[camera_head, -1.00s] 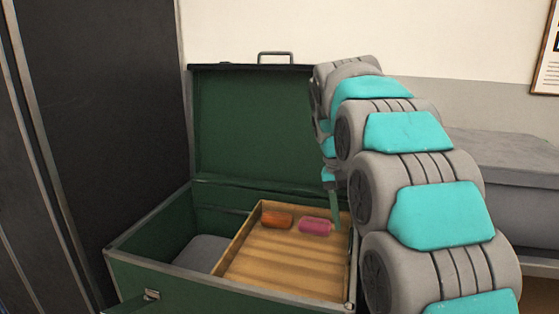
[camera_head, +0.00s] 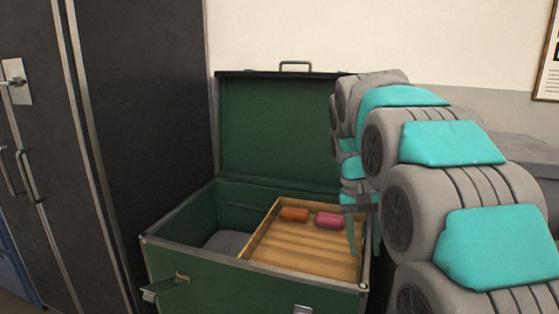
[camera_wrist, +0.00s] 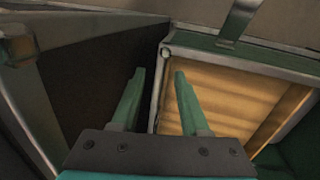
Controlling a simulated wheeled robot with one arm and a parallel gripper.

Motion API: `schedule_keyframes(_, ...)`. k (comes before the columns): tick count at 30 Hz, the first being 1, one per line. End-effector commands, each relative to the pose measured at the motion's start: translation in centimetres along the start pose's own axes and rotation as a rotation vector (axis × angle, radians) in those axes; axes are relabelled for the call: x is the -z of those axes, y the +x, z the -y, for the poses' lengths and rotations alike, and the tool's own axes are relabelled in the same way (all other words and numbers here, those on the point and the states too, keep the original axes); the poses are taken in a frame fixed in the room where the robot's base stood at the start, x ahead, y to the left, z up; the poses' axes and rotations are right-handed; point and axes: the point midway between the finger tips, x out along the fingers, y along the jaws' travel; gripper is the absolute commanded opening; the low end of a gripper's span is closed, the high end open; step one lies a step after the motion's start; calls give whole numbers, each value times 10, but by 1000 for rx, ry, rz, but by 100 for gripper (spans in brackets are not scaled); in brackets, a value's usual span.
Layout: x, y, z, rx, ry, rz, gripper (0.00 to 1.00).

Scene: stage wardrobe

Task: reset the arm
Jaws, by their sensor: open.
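My gripper (camera_head: 364,232) is open and empty. In the head view it hangs above the right side of an open green trunk (camera_head: 215,283), partly hidden by my own arm. In the wrist view my gripper (camera_wrist: 157,75) shows two green fingers apart, with nothing between them. A corner of the trunk and its wooden tray lie beyond the fingers.
The wooden tray (camera_head: 300,258) inside the trunk holds an orange roll (camera_head: 294,214) and a pink roll (camera_head: 330,220). The trunk lid (camera_head: 275,130) stands open at the back. A dark cabinet (camera_head: 140,120) stands to the left. A grey box (camera_head: 527,158) is at the right.

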Motion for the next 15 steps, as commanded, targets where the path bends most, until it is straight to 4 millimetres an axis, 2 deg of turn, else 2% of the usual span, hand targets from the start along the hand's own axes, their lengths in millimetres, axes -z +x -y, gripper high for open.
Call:
schedule_keyframes(8,-48,16,-10,21,-54,19,45)
schedule_keyframes(15,-112,45,-20,53,-122,47,45)
